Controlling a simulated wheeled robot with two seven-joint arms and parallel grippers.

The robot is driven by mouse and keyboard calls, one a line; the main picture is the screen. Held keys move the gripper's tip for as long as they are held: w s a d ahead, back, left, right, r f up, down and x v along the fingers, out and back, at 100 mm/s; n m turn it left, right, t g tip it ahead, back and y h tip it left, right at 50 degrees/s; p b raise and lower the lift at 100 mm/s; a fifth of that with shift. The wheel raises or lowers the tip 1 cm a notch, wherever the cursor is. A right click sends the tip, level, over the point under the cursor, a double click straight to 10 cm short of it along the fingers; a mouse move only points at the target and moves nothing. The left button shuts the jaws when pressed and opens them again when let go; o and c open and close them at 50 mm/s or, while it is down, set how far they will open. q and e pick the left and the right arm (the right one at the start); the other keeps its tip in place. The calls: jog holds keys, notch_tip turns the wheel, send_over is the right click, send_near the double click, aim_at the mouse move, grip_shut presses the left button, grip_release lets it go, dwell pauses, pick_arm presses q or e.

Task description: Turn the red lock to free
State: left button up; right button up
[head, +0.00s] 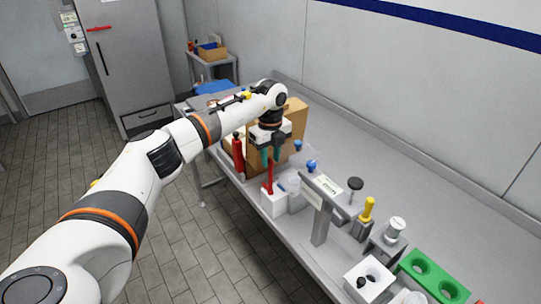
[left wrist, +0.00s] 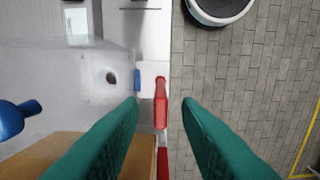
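A red upright lever (head: 270,180), which looks like the red lock, stands on a white block (head: 273,203) at the bench's front edge. My left gripper (head: 270,160) points down over it with green fingers. In the left wrist view the red lever (left wrist: 160,104) shows in the gap between the open fingertips (left wrist: 160,101), with space on both sides. I cannot tell how far the fingertips reach down past its top. The lock's marking is not readable. My right gripper is not in view.
A red bottle-like object (head: 238,153) and a cardboard box (head: 295,113) stand close behind the gripper. Blue knobs (head: 311,165), a grey stand (head: 320,222), a yellow handle (head: 368,208) and a green holder (head: 432,275) stand to the right. The bench's rear strip is clear.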

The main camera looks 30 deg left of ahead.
pick_arm(q)
jog(key=shift+r+b, duration=0.4)
jog(key=shift+r, duration=0.15)
notch_tip(320, 180, up, 11)
jog(key=b, duration=0.3)
